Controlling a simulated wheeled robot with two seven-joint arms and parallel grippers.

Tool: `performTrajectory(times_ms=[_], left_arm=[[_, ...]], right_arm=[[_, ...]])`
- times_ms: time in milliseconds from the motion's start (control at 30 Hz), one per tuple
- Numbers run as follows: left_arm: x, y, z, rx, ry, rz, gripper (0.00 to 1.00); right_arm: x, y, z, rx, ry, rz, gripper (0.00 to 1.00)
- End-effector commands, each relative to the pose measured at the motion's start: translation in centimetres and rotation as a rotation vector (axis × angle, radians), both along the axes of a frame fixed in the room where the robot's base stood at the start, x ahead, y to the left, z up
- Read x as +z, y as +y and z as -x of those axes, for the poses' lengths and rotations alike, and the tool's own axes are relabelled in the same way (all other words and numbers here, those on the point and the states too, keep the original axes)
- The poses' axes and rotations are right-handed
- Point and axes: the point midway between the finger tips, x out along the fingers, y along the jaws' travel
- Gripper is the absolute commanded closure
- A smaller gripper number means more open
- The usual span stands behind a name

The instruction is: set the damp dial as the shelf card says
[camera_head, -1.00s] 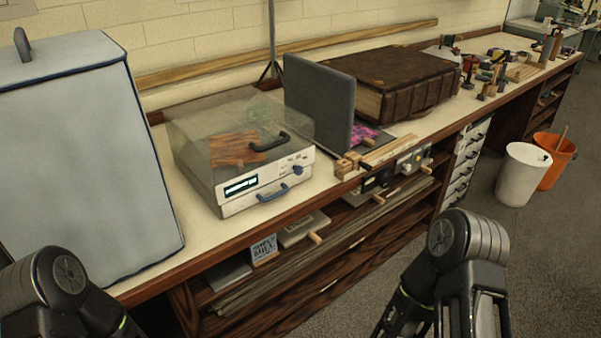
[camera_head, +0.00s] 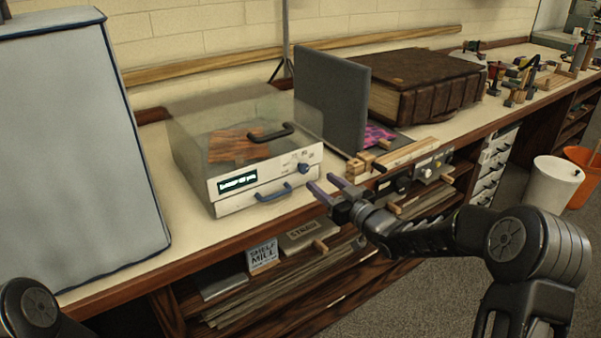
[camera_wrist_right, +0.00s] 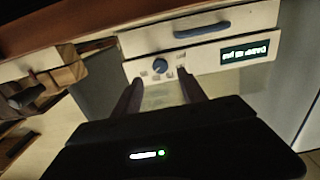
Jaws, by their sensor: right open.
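The damp box (camera_head: 235,207) is a pale cabinet with a clear lid on the bench. Its front carries a blue round dial (camera_head: 303,168) with small marks around it and a lit display (camera_head: 238,181). The dial (camera_wrist_right: 160,66) and display (camera_wrist_right: 245,51), whose text starts "DAMP", appear upside down in the right wrist view. A card (camera_head: 263,255) on the shelf below seems to read "SHELF MILL"; its smaller print is illegible. My right gripper (camera_head: 324,184) is open and empty, its fingers apart in front of the panel, short of the dial. My left gripper is outside the frame.
A blue handle (camera_head: 287,191) sits below the dial on the drawer front. A grey upright panel (camera_head: 333,103), wooden blocks (camera_head: 405,152) and a large brown book (camera_head: 425,82) stand to the right. A tall grey covered case (camera_head: 70,150) stands at left.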

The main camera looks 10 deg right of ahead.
Motion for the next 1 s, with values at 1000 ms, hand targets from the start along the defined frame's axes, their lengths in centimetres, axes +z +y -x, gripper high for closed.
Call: performTrajectory(times_ms=[1000], left_arm=[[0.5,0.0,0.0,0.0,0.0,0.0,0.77]], right_arm=[[-0.2,2.8,-7.2,-0.004,0.007,-0.008,0.51]])
